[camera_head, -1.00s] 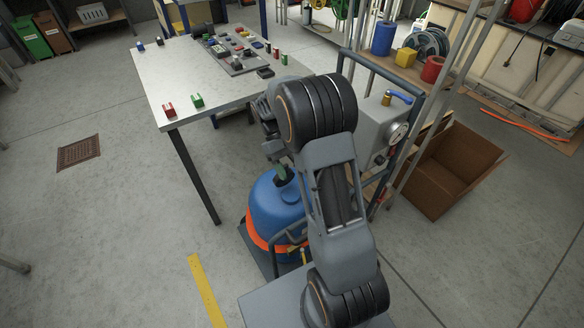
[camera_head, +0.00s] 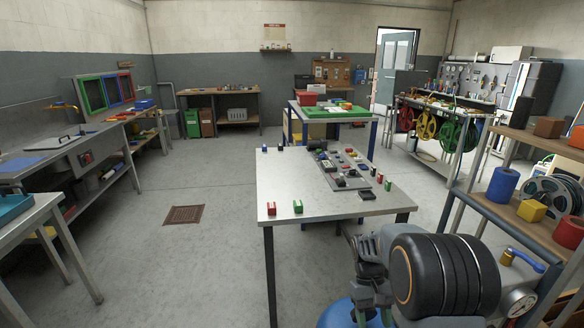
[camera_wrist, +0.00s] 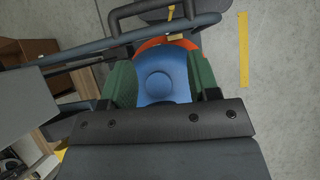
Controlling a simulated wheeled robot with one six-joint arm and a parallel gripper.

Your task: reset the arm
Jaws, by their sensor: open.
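My gripper (camera_wrist: 160,78) is open in the wrist view, with its two green fingers apart and nothing held between them. It points down over a blue rounded tank (camera_wrist: 158,88) with an orange band, which shows between and beyond the fingers. I cannot tell the gap to the tank. In the head view my folded arm is at the bottom right, and the tank shows only partly at the bottom edge.
A metal table (camera_head: 290,183) with small blocks and a parts tray stands ahead of the arm. A shelf rack (camera_head: 516,212) with spools and a pressure gauge (camera_head: 519,301) stand close on the right. Open floor (camera_head: 190,265) lies to the left.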

